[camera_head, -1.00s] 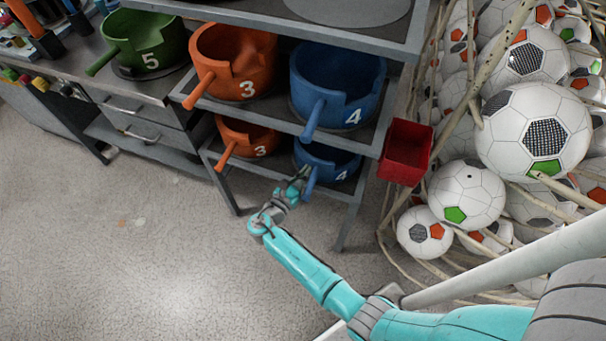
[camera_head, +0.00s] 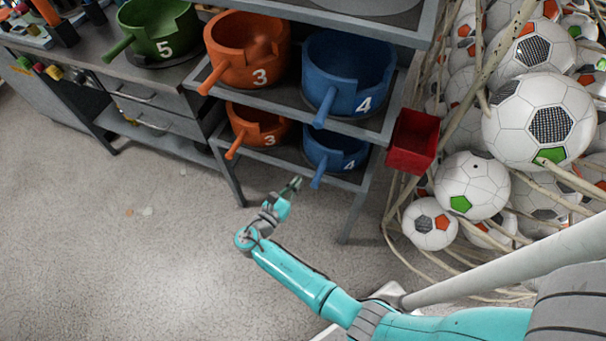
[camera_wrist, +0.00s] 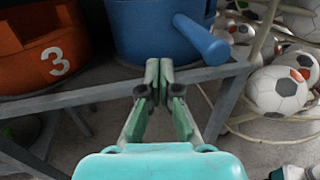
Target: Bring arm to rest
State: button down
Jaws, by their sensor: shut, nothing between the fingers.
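My gripper (camera_head: 293,186) is at the end of my teal arm, in front of the lower shelf of the metal rack. In the wrist view my gripper (camera_wrist: 159,68) has its fingertips together with nothing between them. The blue container with a 4 (camera_wrist: 145,32) is just beyond the fingertips in that view, its handle pointing right. In the head view the lower blue container (camera_head: 335,152) sits on the lower shelf, a little right of my gripper and apart from it.
An orange container marked 3 (camera_head: 258,125) sits left on the lower shelf. A red bin (camera_head: 412,142) hangs at the rack's right. Soccer balls (camera_head: 470,186) fill a caged bin at the right.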

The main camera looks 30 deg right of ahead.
jog(key=shift+v, duration=2)
jog(key=s+d+f+m+y, duration=0.2)
jog(key=s+d+f+y, duration=0.15)
jog(key=s+f, duration=0.3)
jog(key=s+d+f+m+y, duration=0.1)
jog(key=s+d+f+y, duration=0.1)
jog(key=s+f+y, duration=0.5)
jog(key=s+a+r+m+t+y, duration=0.1)
jog(key=s+a+m, duration=0.15)
jog(key=s, duration=0.65)
jog(key=s+a+r+m+t+y, duration=0.2)
jog(key=s+a+r+m+y, duration=0.25)
jog(key=s+r+m, duration=0.55)
jog(key=s+r+m+t, duration=0.1)
jog(key=r+m+t, duration=0.1)
jog(key=r, duration=0.9)
jog(key=s+r+m+t, duration=0.2)
jog(key=r+m, duration=0.3)
jog(key=r, duration=0.6)
jog(key=shift+s+a+t+y, duration=0.25)
jog(key=shift+t+y, duration=0.05)
jog(key=shift+t, duration=0.2)
